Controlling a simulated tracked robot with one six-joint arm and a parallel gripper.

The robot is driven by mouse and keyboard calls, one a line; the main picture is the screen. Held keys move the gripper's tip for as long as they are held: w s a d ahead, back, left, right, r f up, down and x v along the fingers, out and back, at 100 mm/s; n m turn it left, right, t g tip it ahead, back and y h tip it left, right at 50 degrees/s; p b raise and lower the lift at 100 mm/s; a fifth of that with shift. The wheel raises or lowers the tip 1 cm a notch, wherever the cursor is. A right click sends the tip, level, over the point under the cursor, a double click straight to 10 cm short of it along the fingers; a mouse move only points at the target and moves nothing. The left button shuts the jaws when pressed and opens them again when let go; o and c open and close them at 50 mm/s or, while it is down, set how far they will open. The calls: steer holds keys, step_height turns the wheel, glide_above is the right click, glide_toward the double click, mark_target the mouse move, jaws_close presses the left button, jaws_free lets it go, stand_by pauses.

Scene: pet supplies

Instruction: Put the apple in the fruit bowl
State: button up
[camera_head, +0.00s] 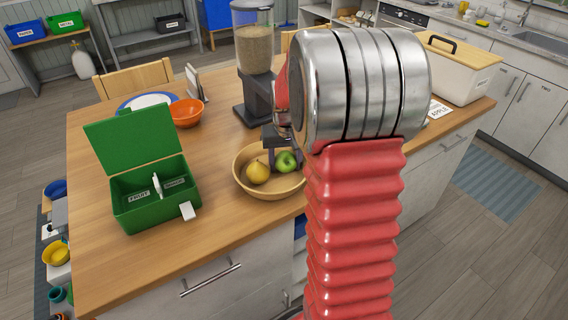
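The green apple (286,163) is inside the round wooden bowl (244,183), on its right side, next to a yellow pear-like fruit (257,173). My gripper (285,157) points down into the bowl from above. Its dark fingers are at either side of the apple's upper part. I cannot tell whether they press on it or stand slightly apart, nor whether the apple rests on the bowl's bottom. My red and silver arm hides the table to the right of the bowl.
An open green box (139,221) with labelled compartments stands left of the bowl. Behind are an orange bowl (186,112), a blue-rimmed plate (147,101) and a tall grain dispenser (254,45). A cream bin (463,75) stands at the right. Wooden tabletop between box and bowl is clear.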

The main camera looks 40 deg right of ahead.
mark_target(286, 159)
steer(key=shift+s, duration=0.1)
steer(key=r, duration=0.3)
steer(key=s+r, duration=0.1)
steer(key=r, duration=0.7)
steer(key=shift+s+a, duration=0.15)
steer(key=shift+a, duration=0.25)
steer(key=shift+s+r, duration=0.1)
steer(key=shift+r, duration=0.45)
steer(key=shift+a, duration=0.2)
steer(key=s+a+r+n+t, duration=0.1)
steer(key=s+a+r, duration=0.1)
steer(key=s+a, duration=0.35)
steer(key=s+a+r+n+t, duration=0.1)
steer(key=s+a+r+n, duration=0.15)
steer(key=a, duration=0.55)
steer(key=s+a+f+n+t, duration=0.2)
steer(key=s+a, duration=0.8)
steer(key=shift+s+y, duration=0.4)
